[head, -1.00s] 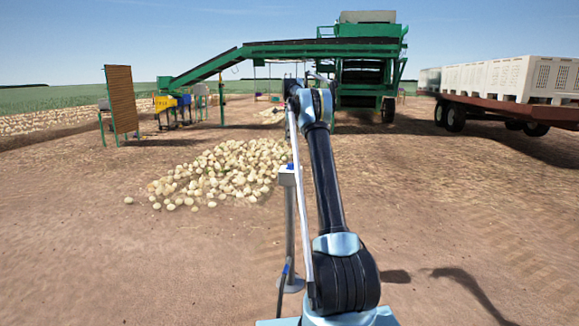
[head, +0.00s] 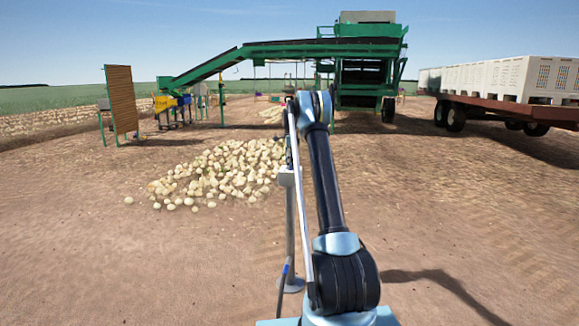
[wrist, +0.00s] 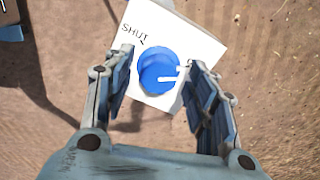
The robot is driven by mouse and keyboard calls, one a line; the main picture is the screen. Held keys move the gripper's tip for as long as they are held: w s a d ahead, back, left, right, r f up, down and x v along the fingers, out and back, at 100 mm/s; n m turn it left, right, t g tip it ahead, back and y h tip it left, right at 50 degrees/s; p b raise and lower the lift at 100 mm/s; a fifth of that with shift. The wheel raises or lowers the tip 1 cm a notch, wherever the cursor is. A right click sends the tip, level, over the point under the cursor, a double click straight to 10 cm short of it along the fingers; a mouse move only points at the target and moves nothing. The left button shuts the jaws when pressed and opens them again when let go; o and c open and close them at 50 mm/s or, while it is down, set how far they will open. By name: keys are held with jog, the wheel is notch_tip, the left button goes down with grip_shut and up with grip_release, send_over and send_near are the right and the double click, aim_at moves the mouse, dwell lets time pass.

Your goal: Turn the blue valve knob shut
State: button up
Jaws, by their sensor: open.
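The blue knob (wrist: 157,72) sits on a white box face (wrist: 176,32) in the wrist view. A white pointer line on the knob points to the right. The word SHUT is printed above and left of the knob, with a small dark tick beside it. My gripper (wrist: 159,67) is open, with one finger on each side of the knob. Gaps seem to show between knob and fingers; contact cannot be told for certain. In the head view the box (head: 286,178) stands on a grey post, and the knob cannot be made out there.
A heap of onions (head: 225,172) lies on the soil behind and left of the post. A green elevator machine (head: 365,75) stands farther back. A trailer with white bins (head: 490,78) is at the right. The ground at right front is clear.

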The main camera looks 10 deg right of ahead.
jog(key=shift+f, duration=0.1)
jog(key=c, duration=1)
jog(key=shift+c, duration=0.2)
jog(key=shift+n, duration=0.3)
jog(key=n, duration=1)
jog(key=shift+a, duration=0.1)
jog(key=n, duration=0.3)
jog(key=shift+n, duration=0.3)
jog(key=n, duration=0.3)
jog(key=shift+n, duration=0.3)
jog(key=n, duration=0.6)
